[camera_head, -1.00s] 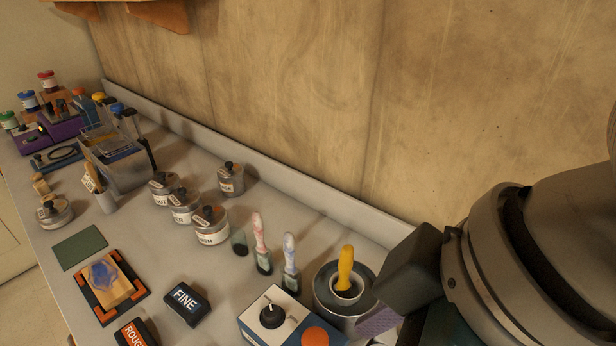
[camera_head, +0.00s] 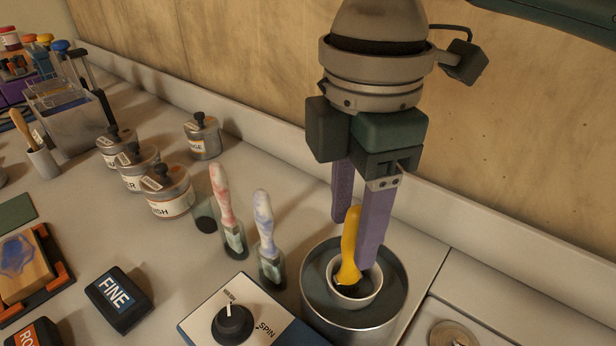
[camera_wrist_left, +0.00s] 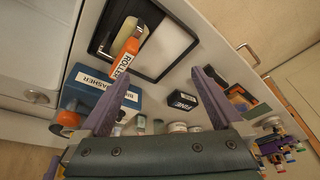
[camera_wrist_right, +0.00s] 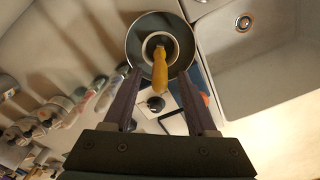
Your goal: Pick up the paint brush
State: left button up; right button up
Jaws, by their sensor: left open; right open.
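A paint brush with a yellow handle (camera_head: 350,245) stands handle-up, slightly tilted, in a white cup (camera_head: 372,293) inside a round metal pot (camera_head: 390,318). Its bristles are hidden in the cup. My right gripper (camera_head: 354,245) is open above the pot, with its purple fingers pointing down on either side of the handle. In the right wrist view the yellow handle (camera_wrist_right: 160,72) lies between the open fingers, apart from both. My left gripper (camera_wrist_left: 160,76) is open and empty in the left wrist view. It is outside the head view.
Two brushes with red-white (camera_head: 222,195) and blue-white (camera_head: 264,222) handles stand in holders left of the pot. A washer box with a dial (camera_head: 233,323) is in front. Lidded tins (camera_head: 168,192) stand farther left. A sink (camera_wrist_right: 260,70) adjoins the pot. An orange roller (camera_wrist_left: 127,57) lies in a tray.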

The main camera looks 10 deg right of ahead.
aim_at(352, 256)
jog(key=f, duration=0.5)
jog(key=shift+d+f, duration=0.25)
jog(key=shift+f, duration=0.1)
grip_shut()
dwell(1.1)
